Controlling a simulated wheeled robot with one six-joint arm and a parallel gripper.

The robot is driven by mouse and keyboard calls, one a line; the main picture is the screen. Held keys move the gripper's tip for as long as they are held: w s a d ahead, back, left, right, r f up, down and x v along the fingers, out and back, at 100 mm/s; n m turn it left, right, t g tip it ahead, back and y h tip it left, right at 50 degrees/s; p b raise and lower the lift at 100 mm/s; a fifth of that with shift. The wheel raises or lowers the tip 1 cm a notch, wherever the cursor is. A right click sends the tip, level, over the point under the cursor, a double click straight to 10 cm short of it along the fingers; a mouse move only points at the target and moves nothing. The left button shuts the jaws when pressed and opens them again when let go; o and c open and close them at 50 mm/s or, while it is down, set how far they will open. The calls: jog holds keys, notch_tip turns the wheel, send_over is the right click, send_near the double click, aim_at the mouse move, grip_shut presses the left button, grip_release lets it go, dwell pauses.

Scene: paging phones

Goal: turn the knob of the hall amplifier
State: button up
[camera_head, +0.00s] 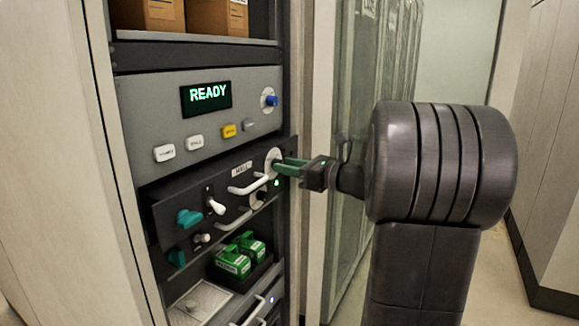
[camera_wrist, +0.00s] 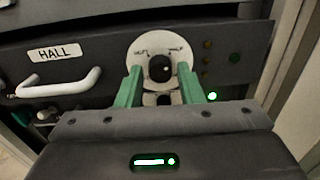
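The hall amplifier (camera_head: 222,185) is a dark rack unit with a white label; in the wrist view the label (camera_wrist: 57,52) reads HALL. Its round black knob (camera_wrist: 160,68) sits on a white dial plate (camera_wrist: 146,44), which also shows in the head view (camera_head: 274,154). My gripper (camera_wrist: 160,80) has two green fingers, one on each side of the knob, with a visible gap on both sides. In the head view my gripper (camera_head: 287,166) reaches in from the right, its fingertips at the dial. Whether the tips reach past the knob's face I cannot tell.
A white handle (camera_wrist: 62,84) stands out left of the dial. A green light (camera_wrist: 212,96) glows right of it. Above is a grey panel with a READY display (camera_head: 206,98), buttons and a blue knob (camera_head: 271,101). Teal levers (camera_head: 188,218) project at left. Green boxes (camera_head: 234,262) sit below.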

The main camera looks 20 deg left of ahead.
jog(key=c, duration=0.6)
jog(key=shift+c, duration=0.2)
jog(key=shift+f+n+b, duration=0.1)
jog(key=shift+n+b, duration=0.2)
jog(key=shift+b, duration=0.05)
jog(key=shift+w+f+n+g+b, duration=0.1)
jog(key=shift+f+n+g+b, duration=0.1)
jog(key=shift+n+b, duration=8)
jog(key=shift+f+n+g+b, duration=0.1)
jog(key=shift+n+g+b, duration=0.1)
jog(key=shift+n+b, duration=7.95)
jog(key=n+p, duration=0.3)
jog(key=shift+r+n, duration=0.1)
jog(key=shift+n, duration=0.15)
